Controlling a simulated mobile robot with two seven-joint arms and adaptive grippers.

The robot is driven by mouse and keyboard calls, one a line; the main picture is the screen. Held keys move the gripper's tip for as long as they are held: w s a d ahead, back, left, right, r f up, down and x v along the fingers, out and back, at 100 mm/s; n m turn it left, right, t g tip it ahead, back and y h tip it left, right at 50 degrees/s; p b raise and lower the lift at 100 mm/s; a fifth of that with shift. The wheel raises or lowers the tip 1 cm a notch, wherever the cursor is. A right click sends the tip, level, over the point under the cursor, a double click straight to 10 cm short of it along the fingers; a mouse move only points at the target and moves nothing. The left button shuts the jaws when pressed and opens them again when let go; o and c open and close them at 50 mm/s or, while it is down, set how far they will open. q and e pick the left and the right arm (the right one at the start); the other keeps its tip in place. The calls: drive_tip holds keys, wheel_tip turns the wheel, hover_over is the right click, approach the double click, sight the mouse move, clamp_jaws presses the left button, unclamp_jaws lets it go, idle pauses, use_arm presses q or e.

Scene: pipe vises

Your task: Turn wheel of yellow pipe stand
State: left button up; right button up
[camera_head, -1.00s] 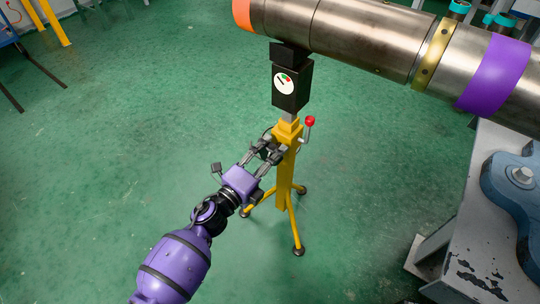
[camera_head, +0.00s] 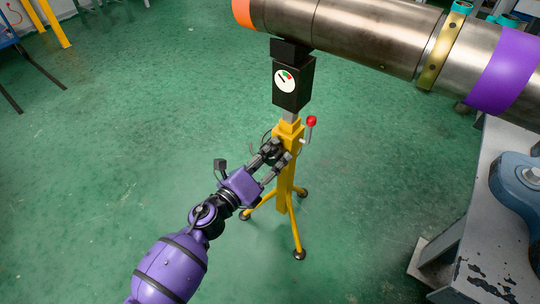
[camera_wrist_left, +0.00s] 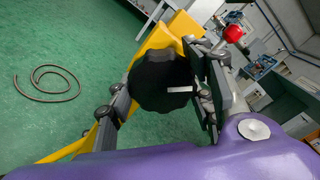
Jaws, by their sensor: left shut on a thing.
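The yellow pipe stand (camera_head: 284,185) stands upright on its splayed legs in the middle of the head view. A black box with a round dial (camera_head: 285,82) sits on top of it, under the pipe. My left gripper (camera_head: 277,153) reaches the stand's upper part from the lower left. In the left wrist view the black scalloped wheel (camera_wrist_left: 158,82) with a white mark sits between the two fingers, and the gripper is shut on it. In the head view the wheel is mostly hidden by the fingers. My right gripper is not in view.
A red-knobbed lever (camera_head: 311,121) sticks up at the stand's right side. A large metal pipe (camera_head: 365,38) runs overhead at the top. A grey bench (camera_head: 480,215) with a blue vise part (camera_head: 517,178) stands at right. A coiled cable (camera_wrist_left: 45,85) lies on the green floor.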

use_arm(q)
drive_tip(key=shift+a+f, duration=0.1)
drive_tip(key=shift+f, duration=0.05)
drive_tip(key=o, duration=1.1)
drive_tip(key=v, duration=1.2)
